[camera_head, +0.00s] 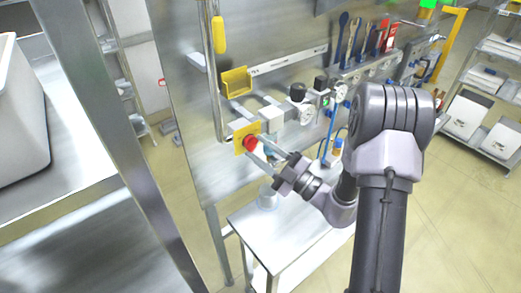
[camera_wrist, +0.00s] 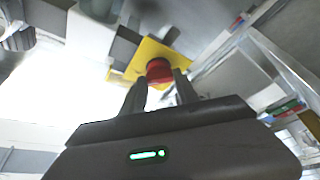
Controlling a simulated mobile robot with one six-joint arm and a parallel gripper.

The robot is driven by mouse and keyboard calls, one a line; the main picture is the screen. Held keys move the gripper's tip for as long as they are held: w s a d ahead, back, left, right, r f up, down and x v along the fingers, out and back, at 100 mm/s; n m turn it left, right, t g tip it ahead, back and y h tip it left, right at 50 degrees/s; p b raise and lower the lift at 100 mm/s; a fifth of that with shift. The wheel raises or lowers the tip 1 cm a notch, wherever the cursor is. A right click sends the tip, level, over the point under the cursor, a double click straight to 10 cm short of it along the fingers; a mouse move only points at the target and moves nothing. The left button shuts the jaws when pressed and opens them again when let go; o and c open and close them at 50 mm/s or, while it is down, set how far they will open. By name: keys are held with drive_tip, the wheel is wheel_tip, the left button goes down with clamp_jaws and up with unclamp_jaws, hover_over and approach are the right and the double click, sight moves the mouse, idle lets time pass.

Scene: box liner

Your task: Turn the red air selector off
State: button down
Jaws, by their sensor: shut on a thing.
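The red air selector (camera_head: 250,143) is a round red knob on a yellow square plate (camera_head: 239,135), mounted on the steel panel. My gripper (camera_head: 256,148) reaches it from the lower right, its two fingers on either side of the knob. In the wrist view the red knob (camera_wrist: 158,70) sits between the tips of my gripper (camera_wrist: 160,80), with the yellow plate (camera_wrist: 150,52) behind it. My gripper is shut on the knob. Any pointer or mark on the knob is hidden or too small to read.
Tools hang at the upper right (camera_head: 364,40). A small steel table (camera_head: 285,235) stands below my arm. A shelf rack (camera_head: 480,110) stands far right.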

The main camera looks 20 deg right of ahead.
drive_tip(key=n+g+p, duration=0.1)
drive_tip(key=n+p, duration=0.3)
drive_tip(key=shift+r+g, duration=0.35)
drive_tip(key=shift+g, duration=0.05)
drive_tip(key=n+g+p, duration=0.1)
drive_tip(key=n+p, duration=0.1)
drive_tip(key=n, duration=0.1)
drive_tip(key=n+p, duration=0.2)
drive_tip(key=shift+d+n+g+h, duration=0.1)
drive_tip(key=shift+n+g+h, duration=0.2)
drive_tip(key=shift+n+g, duration=0.1)
drive_tip(key=n, duration=0.2)
drive_tip(key=n+h+p, duration=0.1)
drive_tip(key=shift+r+n+g+h, duration=0.1)
drive_tip(key=shift+n+g+h, duration=0.2)
drive_tip(key=shift+n+g, duration=0.1)
drive_tip(key=shift+n+h, duration=0.9)
drive_tip(key=shift+n, duration=0.8)
drive_tip(key=c, duration=0.9)
unclamp_jaws()
